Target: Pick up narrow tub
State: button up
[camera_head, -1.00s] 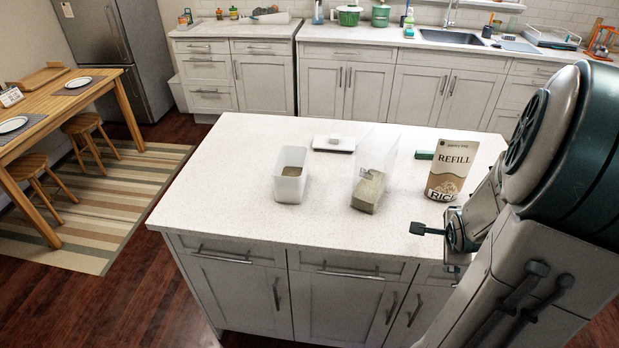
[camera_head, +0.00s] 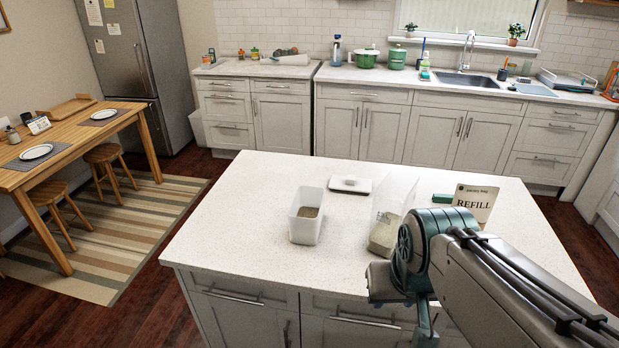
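Two tubs stand on the white island. The left one is a whitish translucent tub (camera_head: 306,228), open at the top, with brown grainy contents. The right one is a taller, clearer tub (camera_head: 399,191) with pale brown contents low down; its lower right side is partly hidden by my arm. I cannot tell for sure which is the narrow tub. My gripper (camera_head: 425,325) is at the front edge of the island, below and in front of the right tub, mostly hidden by my wrist. It appears apart from both tubs.
A rice refill pack (camera_head: 474,201) stands right of the tubs, its lower part hidden behind my arm. A white lid-like item (camera_head: 350,185) and a small green item (camera_head: 442,198) lie farther back. The left of the island top (camera_head: 235,215) is clear.

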aim_at(306, 213)
jog(key=z, duration=2.7)
jog(key=k, duration=1.3)
jog(key=u, duration=1.25)
jog(key=i, duration=0.45)
jog(key=z, duration=0.05)
